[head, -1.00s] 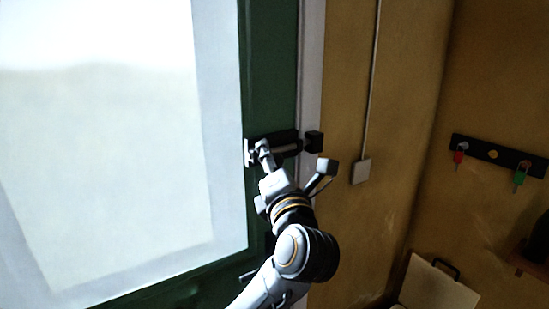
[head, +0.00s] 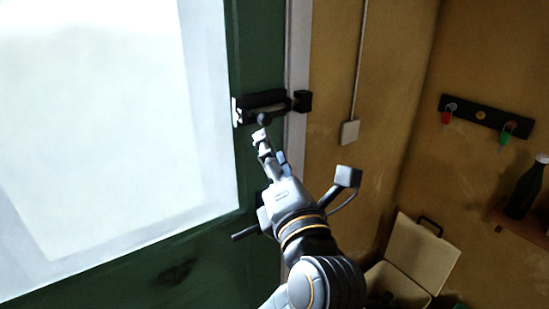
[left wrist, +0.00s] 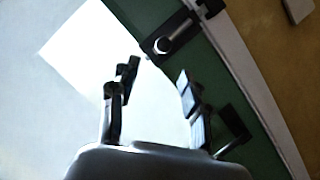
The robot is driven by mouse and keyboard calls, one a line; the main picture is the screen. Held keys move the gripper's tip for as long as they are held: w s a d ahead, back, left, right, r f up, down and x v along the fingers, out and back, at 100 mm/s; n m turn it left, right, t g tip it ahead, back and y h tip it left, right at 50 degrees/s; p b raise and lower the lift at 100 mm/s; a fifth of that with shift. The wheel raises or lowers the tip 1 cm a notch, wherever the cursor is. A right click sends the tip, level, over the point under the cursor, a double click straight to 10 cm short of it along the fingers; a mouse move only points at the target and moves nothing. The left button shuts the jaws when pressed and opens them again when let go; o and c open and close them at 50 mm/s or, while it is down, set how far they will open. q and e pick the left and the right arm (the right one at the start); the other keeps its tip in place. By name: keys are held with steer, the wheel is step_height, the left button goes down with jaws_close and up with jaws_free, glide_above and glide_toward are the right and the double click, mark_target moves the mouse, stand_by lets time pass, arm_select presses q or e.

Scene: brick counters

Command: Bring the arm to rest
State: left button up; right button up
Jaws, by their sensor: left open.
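My left gripper (head: 268,142) is open and empty in front of the green door, just below the black bolt latch (head: 262,106) near the door's edge. In the left wrist view, the two fingers of the gripper (left wrist: 155,95) are spread apart, and the latch (left wrist: 168,42) with its round knob lies beyond them, clear of the fingers. The head view does not show a clear gap between the fingertips and the latch knob. My right gripper is in neither view.
The green door (head: 256,165) has a bright window pane (head: 110,130). A door handle (head: 245,232) sits below the latch, beside my wrist. To the right are a wall switch (head: 349,132), a key rack (head: 485,117), a shelf with a dark bottle (head: 524,190), and an open box (head: 421,255).

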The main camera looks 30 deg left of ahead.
arm_select(q)
steer(key=shift+s+d+f, duration=0.1)
steer(key=shift+s+d, duration=0.25)
steer(key=shift+s, duration=0.1)
